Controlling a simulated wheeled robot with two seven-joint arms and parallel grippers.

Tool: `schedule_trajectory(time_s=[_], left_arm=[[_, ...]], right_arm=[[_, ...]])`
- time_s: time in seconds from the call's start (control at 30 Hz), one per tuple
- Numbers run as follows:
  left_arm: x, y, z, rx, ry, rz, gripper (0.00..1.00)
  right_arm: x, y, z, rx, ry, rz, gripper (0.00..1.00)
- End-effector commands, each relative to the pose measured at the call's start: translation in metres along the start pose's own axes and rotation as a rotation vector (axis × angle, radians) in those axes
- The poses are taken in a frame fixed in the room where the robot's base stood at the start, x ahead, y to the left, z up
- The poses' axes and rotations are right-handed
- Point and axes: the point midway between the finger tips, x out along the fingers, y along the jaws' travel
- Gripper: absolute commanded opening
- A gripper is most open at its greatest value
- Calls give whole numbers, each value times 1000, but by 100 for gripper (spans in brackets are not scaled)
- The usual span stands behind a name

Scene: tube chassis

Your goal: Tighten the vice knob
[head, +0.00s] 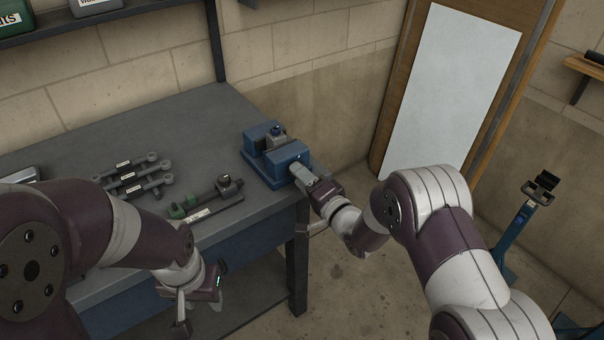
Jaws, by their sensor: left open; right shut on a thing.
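The blue vice (287,154) stands on the far right corner of the grey workbench, with a small dark part (275,138) between its jaws. My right gripper (302,174) is at the vice's front right side, shut on the knob. The knob itself is hidden by the fingers. My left gripper (221,270) hangs in front of the bench's front edge, open and apart from the vice.
On the workbench (180,118) lie several grey rods (138,176) and a green-ended tool (205,205). A shelf (100,18) with boxes is on the wall at upper left. A blue stand (525,220) is at right.

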Motion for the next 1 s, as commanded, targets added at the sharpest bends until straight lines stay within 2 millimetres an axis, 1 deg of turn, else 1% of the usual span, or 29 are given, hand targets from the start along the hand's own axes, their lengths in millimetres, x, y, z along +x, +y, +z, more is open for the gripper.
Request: schedule_trajectory(time_s=[0.03, 0.6, 0.8, 1.0], left_arm=[[-5, 0, -1, 0, 0, 0, 43], [-30, 0, -4, 0, 0, 0, 43], [-36, 0, -4, 0, 0, 0, 43], [-39, 0, -5, 0, 0, 0, 43]], right_arm=[[-2, 3, 0, 46, 0, 14, 13], [-3, 2, 0, 571, 5, 16, 13], [-3, 2, 0, 712, 6, 16, 13], [-3, 3, 0, 809, 7, 18, 13]])
